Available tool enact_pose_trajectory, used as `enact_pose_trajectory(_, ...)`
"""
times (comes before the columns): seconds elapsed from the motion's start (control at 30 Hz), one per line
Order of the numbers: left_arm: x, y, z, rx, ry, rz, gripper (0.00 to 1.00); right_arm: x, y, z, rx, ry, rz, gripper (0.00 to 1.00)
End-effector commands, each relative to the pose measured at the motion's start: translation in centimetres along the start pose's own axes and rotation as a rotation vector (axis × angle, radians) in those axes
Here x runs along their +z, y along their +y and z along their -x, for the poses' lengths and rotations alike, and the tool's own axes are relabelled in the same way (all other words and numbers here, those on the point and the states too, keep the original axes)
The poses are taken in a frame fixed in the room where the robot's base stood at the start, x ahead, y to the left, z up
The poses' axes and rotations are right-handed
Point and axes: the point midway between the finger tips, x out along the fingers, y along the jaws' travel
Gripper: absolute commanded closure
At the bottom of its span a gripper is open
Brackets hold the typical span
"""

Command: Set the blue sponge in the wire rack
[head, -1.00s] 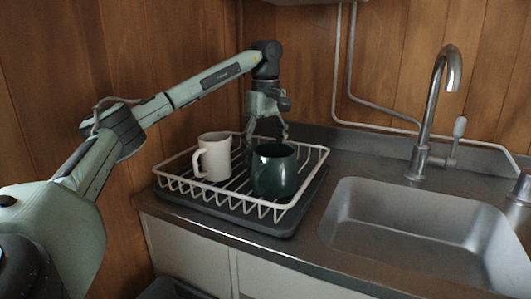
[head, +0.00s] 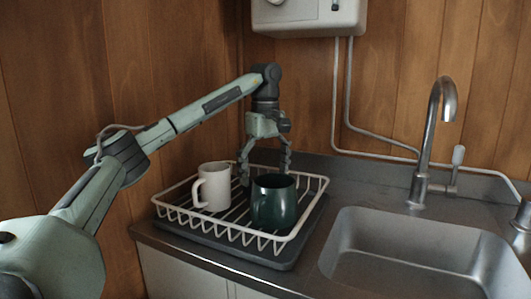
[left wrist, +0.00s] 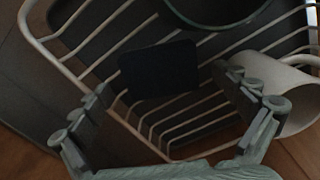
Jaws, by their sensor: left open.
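The white wire rack (head: 185,222) stands on a dark tray on the counter. In the left wrist view a dark, flat, rectangular block (left wrist: 158,70) lies over the wires of the rack (left wrist: 100,45); by shape it looks like the blue sponge, though its colour reads almost black. In the head view it cannot be made out, probably hidden behind the dark green mug. My left gripper (head: 265,170) is open above the back of the rack. In the left wrist view its fingers (left wrist: 166,97) are spread on either side of the block, apart from it. My right gripper is not in view.
In the rack stand a white mug (head: 214,187) at left and a dark green mug (head: 273,203) at right, both near my left fingers. The sink (head: 420,250) and tap (head: 424,150) are to the right. A wall box (head: 310,15) hangs above.

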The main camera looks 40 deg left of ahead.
Motion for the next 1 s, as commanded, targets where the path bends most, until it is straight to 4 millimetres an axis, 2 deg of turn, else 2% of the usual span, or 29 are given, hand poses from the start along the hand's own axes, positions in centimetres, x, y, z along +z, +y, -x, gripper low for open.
enact_pose_trajectory(0.13,0.0,0.1,3.3,0.007,0.001,-0.001,0.01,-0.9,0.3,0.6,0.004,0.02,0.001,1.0)
enact_pose_trajectory(0.5,0.1,0.1,8.4,0.003,0.002,-0.002,0.01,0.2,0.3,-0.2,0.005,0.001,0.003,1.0)
enact_pose_trajectory(0.7,0.1,0.0,9.7,0.0,0.002,-0.001,0.01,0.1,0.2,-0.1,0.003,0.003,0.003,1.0)
enact_pose_trajectory(1.0,0.1,0.0,9.9,-0.001,0.001,-0.001,0.01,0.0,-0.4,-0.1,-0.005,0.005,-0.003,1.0)
